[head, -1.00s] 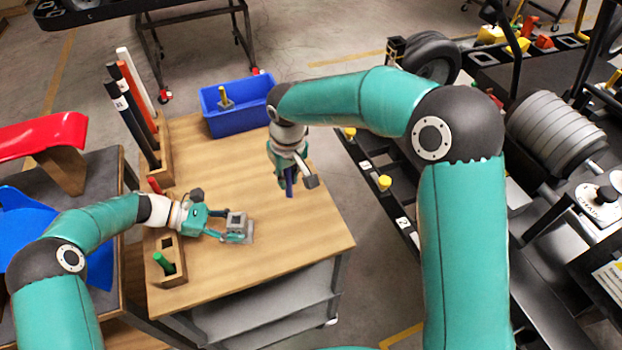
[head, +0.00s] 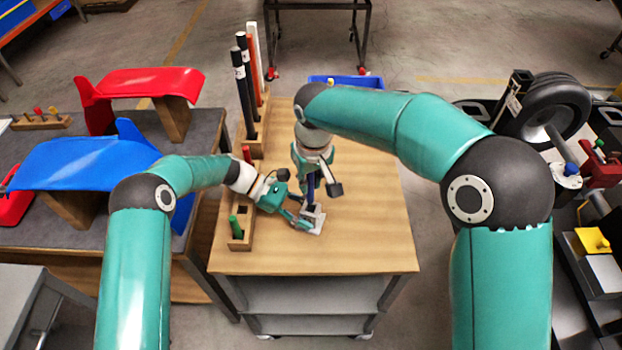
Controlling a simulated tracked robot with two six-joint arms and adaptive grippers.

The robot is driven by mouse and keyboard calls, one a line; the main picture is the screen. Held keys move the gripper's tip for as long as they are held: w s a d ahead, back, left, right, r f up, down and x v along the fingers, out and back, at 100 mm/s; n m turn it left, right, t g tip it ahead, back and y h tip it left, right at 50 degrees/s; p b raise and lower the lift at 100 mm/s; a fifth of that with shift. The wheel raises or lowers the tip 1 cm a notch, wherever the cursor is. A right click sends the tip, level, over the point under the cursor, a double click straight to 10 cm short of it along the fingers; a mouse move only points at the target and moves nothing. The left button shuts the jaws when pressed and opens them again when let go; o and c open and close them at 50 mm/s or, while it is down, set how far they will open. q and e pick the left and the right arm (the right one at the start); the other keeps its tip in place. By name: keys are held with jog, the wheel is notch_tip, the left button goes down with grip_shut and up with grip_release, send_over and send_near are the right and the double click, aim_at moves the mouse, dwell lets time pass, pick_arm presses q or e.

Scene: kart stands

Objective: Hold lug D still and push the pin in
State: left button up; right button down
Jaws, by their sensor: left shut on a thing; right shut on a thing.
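Lug D (head: 316,224) is a small grey metal block on a flat plate, on the wooden bench top near the middle. My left gripper (head: 300,217) reaches in from the left, low over the bench, and is shut on the lug. My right gripper (head: 312,178) points down above the lug. It is shut on a blue pin (head: 311,188). The pin stands roughly upright, with its lower end at or just above the lug. The fingers and the small size hide whether its tip is in the hole.
A wooden block (head: 240,243) with a green pin (head: 235,227) stands left of the lug. A rack of upright rods (head: 240,85) stands at the back left. A blue bin (head: 345,82) is partly hidden behind my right arm. The bench's right side (head: 375,220) is clear.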

aim_at(310, 200)
jog(key=shift+f, duration=0.1)
jog(key=shift+f, duration=3.55)
jog(key=c, duration=1)
grip_release()
jog(key=r, duration=0.4)
jog(key=s+r, duration=0.1)
jog(key=r, duration=0.6)
jog(key=shift+s+d+r, duration=0.15)
jog(key=shift+d+r, duration=0.15)
jog(key=shift+r, duration=0.1)
